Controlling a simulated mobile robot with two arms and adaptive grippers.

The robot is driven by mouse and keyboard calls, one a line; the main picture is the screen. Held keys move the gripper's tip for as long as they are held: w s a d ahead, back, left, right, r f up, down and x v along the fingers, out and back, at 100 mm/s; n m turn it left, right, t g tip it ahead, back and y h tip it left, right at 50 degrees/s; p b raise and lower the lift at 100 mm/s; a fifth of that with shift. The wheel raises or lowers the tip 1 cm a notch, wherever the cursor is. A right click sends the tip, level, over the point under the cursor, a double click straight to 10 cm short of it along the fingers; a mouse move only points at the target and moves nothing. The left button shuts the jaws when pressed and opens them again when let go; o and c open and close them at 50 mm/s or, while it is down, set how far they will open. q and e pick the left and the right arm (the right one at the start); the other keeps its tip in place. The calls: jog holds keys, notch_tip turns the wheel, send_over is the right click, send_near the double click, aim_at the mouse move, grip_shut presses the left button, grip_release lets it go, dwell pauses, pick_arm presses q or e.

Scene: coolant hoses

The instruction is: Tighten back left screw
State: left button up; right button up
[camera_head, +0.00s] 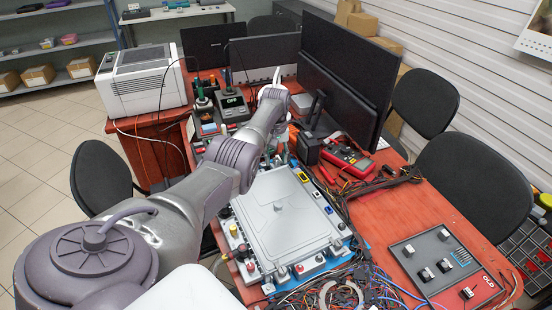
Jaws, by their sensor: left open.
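A grey metal unit (283,222) with a ribbed rectangular lid lies on the red bench. Coloured caps and connectors line its edges. Small screws along the lid rim are too small to tell apart clearly. The back left part of the lid is partly covered by my left arm, so the back left screw cannot be made out. My left arm comes in from the lower left, and its wrist is beyond the unit's back edge. My left gripper (276,148) is open near that back edge, mostly hidden by the arm. I cannot tell whether it touches anything. My right gripper is out of view.
A black monitor (342,85) stands behind the unit. A red multimeter (347,157) lies to its right. Loose wires (335,291) crowd the front. A grey switch panel (446,263) lies at the right. A white printer-like box (142,80) and soldering station (233,105) stand at the back left.

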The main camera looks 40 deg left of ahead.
pick_arm(q)
grip_shut()
dwell(0.5)
jog(key=m+p, duration=0.1)
jog(key=m, duration=0.3)
jog(key=shift+m, duration=0.3)
jog(key=m, duration=0.4)
jog(key=shift+a, duration=0.1)
jog(key=m, duration=0.5)
jog(key=shift+a+m, duration=0.1)
jog(key=shift+m, duration=2)
